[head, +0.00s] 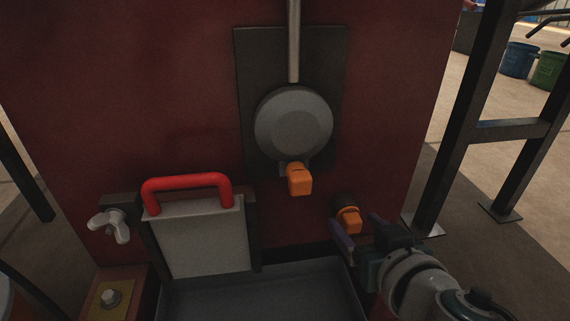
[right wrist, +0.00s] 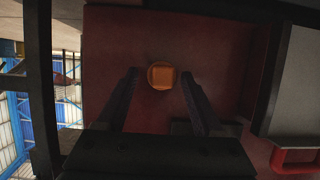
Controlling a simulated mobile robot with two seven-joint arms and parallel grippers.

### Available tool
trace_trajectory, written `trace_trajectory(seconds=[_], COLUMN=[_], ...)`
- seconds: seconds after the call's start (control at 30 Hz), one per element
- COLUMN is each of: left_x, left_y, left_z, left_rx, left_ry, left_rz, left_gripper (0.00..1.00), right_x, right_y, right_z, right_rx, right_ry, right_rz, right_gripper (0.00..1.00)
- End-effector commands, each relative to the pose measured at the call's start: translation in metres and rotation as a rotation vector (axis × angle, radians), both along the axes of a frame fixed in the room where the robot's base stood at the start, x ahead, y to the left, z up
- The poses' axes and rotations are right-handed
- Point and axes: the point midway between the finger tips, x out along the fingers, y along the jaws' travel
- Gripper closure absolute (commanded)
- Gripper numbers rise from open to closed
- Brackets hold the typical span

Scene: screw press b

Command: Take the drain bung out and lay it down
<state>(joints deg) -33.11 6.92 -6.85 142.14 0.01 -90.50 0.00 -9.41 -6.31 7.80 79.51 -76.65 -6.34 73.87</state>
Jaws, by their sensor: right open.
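The orange drain bung (head: 349,219) sits in a dark round fitting low on the right of the red press wall. In the right wrist view the bung (right wrist: 162,75) shows face-on, round with a square raised middle. My right gripper (head: 357,226) is open, its fingers pointing at the wall on either side of the bung. In the right wrist view its fingertips (right wrist: 160,84) stand apart with the bung showing between them and a gap on each side. Nothing is held. My left gripper is not in view.
A grey round cover (head: 293,125) with an orange block (head: 299,179) is above left of the bung. A grey plate with a red handle (head: 187,190) and a wing nut (head: 110,227) stand left. A grey tray (head: 262,291) lies below. A dark steel frame (head: 465,130) stands right.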

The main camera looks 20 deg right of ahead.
Motion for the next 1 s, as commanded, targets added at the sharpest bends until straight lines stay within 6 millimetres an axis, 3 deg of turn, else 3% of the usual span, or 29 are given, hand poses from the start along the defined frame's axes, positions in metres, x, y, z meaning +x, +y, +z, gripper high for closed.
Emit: trace_trajectory(seconds=[0.37,0.9,1.0], left_x=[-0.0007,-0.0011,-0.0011], left_y=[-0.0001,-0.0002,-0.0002], left_z=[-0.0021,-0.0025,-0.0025], left_rx=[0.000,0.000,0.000], left_ry=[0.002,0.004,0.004], left_rz=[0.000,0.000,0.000], left_gripper=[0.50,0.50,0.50], right_x=[-0.0007,-0.0005,-0.0005], right_y=[0.0010,0.0007,0.0007], right_z=[-0.0016,-0.0016,-0.0017], right_rx=[0.000,0.000,0.000], right_ry=[0.000,0.000,0.000], right_rz=[-0.001,-0.001,-0.001], right_gripper=[0.32,0.93,1.00])
